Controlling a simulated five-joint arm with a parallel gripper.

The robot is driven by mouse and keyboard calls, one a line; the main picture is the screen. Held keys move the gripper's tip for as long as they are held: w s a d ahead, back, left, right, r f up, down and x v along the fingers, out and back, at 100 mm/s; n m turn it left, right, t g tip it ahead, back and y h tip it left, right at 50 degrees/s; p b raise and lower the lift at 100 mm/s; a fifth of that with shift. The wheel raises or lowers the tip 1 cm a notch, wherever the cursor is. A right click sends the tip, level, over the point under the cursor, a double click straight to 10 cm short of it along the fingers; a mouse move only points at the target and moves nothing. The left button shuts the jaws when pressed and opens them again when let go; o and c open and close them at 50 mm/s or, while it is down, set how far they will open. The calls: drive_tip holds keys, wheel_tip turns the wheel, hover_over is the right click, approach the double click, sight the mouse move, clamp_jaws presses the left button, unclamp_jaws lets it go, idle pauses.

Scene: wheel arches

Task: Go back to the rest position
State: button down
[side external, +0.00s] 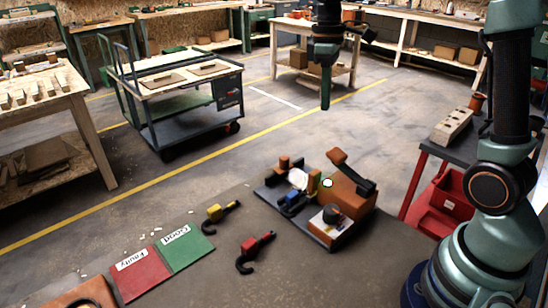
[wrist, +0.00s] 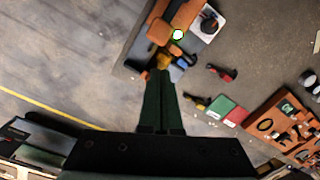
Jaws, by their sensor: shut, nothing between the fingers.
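My gripper (side external: 325,95) hangs high above the floor in the side external view, pointing down, with its fingers together and nothing in them. In the wrist view its dark green fingers (wrist: 162,105) lie side by side, pointing at the orange fixture. The orange fixture (side external: 347,195) stands on a dark plate on the table, well below and apart from my gripper; it also shows in the wrist view (wrist: 185,14). A round light on the fixture shows white with a green rim.
A yellow hooked part (side external: 216,212) and a red hooked part (side external: 256,247) lie on the table. A green "Good" mat (side external: 186,247) and a red "Faulty" mat (side external: 140,274) lie at its left. A red trolley (side external: 440,200) stands at the right. The air around my gripper is clear.

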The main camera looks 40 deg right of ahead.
drive_tip(key=s+a+m+t, duration=0.5)
drive_tip(key=s+a+t, duration=0.1)
drive_tip(key=s, duration=0.5)
drive_tip(key=shift+s+a+m, duration=0.25)
drive_tip(key=shift+a+m, duration=0.05)
drive_tip(key=shift+a, duration=0.35)
